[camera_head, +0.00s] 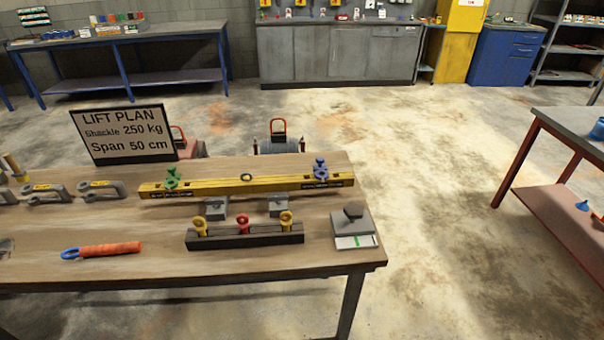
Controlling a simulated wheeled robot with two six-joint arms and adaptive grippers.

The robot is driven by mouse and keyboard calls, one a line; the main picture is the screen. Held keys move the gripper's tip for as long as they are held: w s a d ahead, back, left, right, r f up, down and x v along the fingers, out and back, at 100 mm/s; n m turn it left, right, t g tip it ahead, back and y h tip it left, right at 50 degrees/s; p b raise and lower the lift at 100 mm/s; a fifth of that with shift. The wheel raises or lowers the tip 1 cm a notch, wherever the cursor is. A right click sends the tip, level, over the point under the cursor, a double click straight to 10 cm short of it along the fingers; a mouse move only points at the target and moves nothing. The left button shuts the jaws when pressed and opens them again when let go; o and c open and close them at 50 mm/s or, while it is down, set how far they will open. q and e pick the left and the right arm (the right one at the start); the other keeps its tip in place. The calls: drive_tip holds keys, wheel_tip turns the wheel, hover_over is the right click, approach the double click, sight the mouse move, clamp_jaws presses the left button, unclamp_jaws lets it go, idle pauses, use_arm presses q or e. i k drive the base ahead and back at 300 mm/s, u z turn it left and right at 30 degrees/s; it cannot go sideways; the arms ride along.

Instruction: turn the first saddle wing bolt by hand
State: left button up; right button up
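A yellow beam (215,188) lies across the wooden workbench (145,222), resting on two grey blocks. A green saddle (172,177) with a knob-like top sits on its left part. A blue saddle (320,169) with a similar top sits near its right end. These tops may be the wing bolts, but they are too small to tell, and nothing marks which saddle is first. Neither of my grippers is in view.
A lift plan sign (123,134) stands behind the beam. In front are a dark rack (245,236) with yellow and red eye pieces, an orange roll with a blue end (105,249), and a grey device (352,226). Grey clamps (98,189) lie left.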

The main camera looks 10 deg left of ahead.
sight(277, 199)
drive_tip(key=z, duration=1.5)
drive_tip(key=i, duration=1.3)
drive_tip(key=u, duration=2.6)
